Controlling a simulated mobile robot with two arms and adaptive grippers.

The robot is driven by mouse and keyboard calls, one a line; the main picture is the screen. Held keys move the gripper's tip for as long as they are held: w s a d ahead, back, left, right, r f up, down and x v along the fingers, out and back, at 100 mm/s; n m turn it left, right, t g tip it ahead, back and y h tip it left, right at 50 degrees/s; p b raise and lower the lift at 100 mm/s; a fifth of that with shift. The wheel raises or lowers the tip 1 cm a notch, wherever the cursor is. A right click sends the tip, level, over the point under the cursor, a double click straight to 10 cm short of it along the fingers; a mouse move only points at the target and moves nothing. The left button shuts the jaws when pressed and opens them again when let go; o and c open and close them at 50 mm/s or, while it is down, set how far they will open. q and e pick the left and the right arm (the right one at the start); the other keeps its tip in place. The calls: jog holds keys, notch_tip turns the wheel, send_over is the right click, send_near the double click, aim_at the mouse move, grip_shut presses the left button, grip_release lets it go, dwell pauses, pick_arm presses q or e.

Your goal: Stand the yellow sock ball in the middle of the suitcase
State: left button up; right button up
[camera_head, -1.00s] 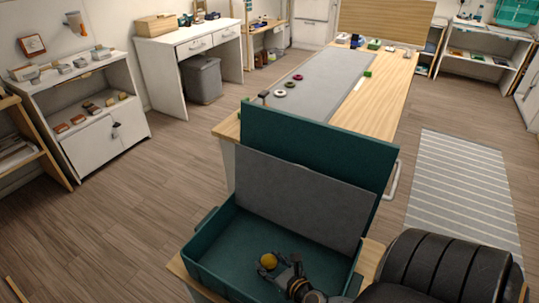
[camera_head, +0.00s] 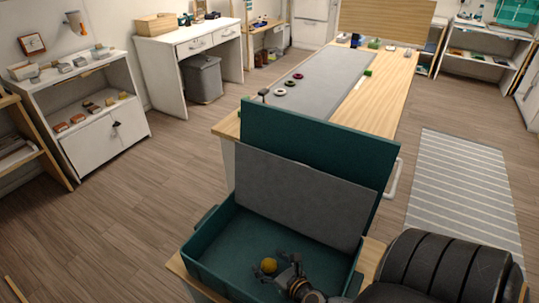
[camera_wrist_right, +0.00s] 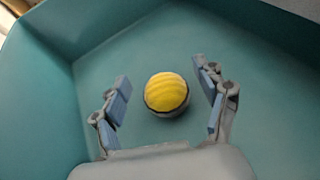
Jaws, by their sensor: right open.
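The yellow sock ball (camera_head: 269,265) rests on the floor of the open teal suitcase (camera_head: 208,262), near its middle. In the right wrist view the ball (camera_wrist_right: 166,92) shows a yellow ribbed top and a dark lower rim. My right gripper (camera_head: 277,263) reaches into the suitcase from the lower right. In the wrist view its blue-padded fingers (camera_wrist_right: 166,100) stand spread on both sides of the ball, with a gap on each side. My left gripper is not in view.
The raised lid (camera_head: 320,150) with a grey inner panel (camera_head: 300,195) stands at the back of the suitcase. A long wooden table (camera_head: 385,95) with a grey mat lies behind it. The wooden floor (camera_head: 130,210) at the left is clear.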

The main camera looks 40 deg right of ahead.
jog(key=shift+s+r+p, duration=0.1)
jog(key=shift+r+p, duration=0.45)
jog(key=v, duration=0.7)
jog(key=shift+s+f+b, duration=0.1)
jog(key=shift+s+b, duration=0.05)
jog(key=shift+b, duration=0.25)
